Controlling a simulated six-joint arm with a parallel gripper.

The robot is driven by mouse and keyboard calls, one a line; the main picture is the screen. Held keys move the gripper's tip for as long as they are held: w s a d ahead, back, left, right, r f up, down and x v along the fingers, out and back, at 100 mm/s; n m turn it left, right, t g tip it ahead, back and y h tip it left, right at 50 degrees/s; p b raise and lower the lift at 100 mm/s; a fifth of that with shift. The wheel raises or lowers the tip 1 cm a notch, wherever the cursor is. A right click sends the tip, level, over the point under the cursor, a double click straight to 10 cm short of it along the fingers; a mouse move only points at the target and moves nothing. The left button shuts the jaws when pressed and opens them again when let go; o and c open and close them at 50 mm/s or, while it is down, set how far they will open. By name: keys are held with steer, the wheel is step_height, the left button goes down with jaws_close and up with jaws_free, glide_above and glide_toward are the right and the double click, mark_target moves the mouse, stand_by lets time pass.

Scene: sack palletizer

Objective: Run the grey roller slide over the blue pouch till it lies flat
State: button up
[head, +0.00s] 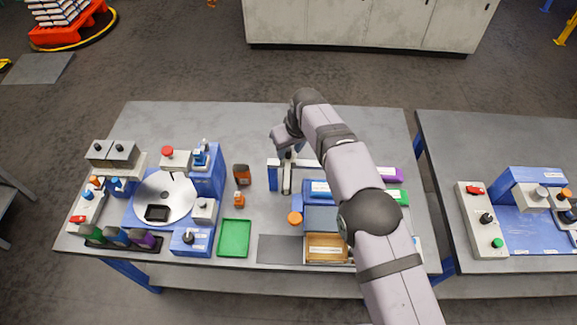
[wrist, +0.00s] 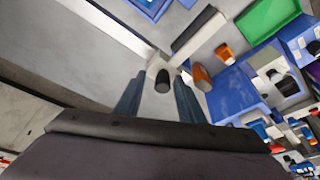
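My gripper (wrist: 161,76) is open, with its fingers on either side of a black knob (wrist: 162,81) and gaps showing between. The knob stands by the pale rail of the slide fixture. In the head view my gripper (head: 288,152) points down over that fixture, at the table's middle. A dark grey bar (wrist: 198,30), seemingly the roller, lies beyond the fingers; it also shows in the head view (head: 287,178). A flat blue piece with a white label (head: 319,188) lies right of it and may be the blue pouch; my arm hides part of that area.
A blue station with a round disc (head: 165,190) fills the left side. A wooden box (head: 326,248) sits at the front. The back of the table is clear.

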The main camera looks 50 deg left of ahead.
mark_target(291, 161)
steer(key=shift+s+d+f, duration=0.25)
steer(key=shift+s+f, duration=0.25)
steer(key=shift+f, duration=0.1)
steer(key=shift+w+d+r+p, duration=0.1)
steer(key=shift+r+p, duration=0.4)
steer(key=shift+r, duration=0.5)
steer(key=shift+p+v, duration=0.4)
steer(key=shift+v, duration=0.75)
steer(key=shift+w, duration=0.15)
steer(key=shift+r, duration=0.1)
step_height(291, 161, up, 4)
steer(key=shift+f+p, duration=0.25)
steer(key=shift+p, duration=1)
